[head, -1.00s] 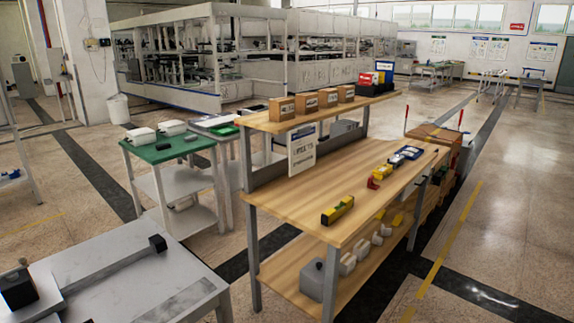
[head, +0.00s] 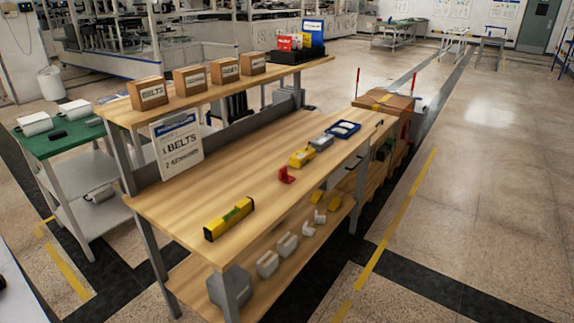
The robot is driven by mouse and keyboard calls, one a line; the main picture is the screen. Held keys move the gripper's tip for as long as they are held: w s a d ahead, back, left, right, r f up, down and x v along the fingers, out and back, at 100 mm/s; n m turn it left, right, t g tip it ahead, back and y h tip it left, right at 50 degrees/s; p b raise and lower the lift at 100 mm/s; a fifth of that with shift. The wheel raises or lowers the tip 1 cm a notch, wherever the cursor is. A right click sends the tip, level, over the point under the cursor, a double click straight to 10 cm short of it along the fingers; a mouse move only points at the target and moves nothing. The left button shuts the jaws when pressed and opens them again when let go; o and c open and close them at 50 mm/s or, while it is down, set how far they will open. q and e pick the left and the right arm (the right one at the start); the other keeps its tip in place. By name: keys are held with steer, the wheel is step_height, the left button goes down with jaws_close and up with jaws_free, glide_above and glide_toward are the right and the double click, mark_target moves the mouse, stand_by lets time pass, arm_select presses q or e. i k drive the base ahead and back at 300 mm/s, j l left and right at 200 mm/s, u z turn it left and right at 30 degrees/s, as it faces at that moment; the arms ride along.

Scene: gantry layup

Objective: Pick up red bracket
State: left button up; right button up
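The red bracket (head: 286,175) is a small L-shaped red piece. It sits upright on the wooden top of the workbench (head: 215,165), near the middle of its front half. It stands apart from the yellow spirit level (head: 229,219) on its left and a yellow tool (head: 302,157) on its right. Neither of my grippers shows in the head view.
A grey item (head: 321,141) and a blue tray (head: 343,129) lie at the bench's right end. Several cardboard boxes (head: 189,79) stand on the upper shelf. Open floor (head: 465,225) lies to the right.

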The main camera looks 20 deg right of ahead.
mark_target(285, 177)
steer(key=i+l, duration=0.2)
steer(key=l, duration=0.25)
steer(key=i+l+u, duration=0.15)
steer(key=l, duration=0.3)
steer(key=i+l, duration=0.2)
steer(key=l, duration=0.3)
steer(key=i+l+u, duration=0.1)
steer(key=l, duration=0.35)
steer(key=i+l+u, duration=0.1)
steer(key=l, duration=0.4)
steer(key=i+l, duration=0.25)
steer(key=l, duration=0.25)
steer(key=i+l+u, duration=0.1)
steer(key=l, duration=0.4)
steer(key=i+l+u, duration=0.1)
steer(key=l, duration=0.4)
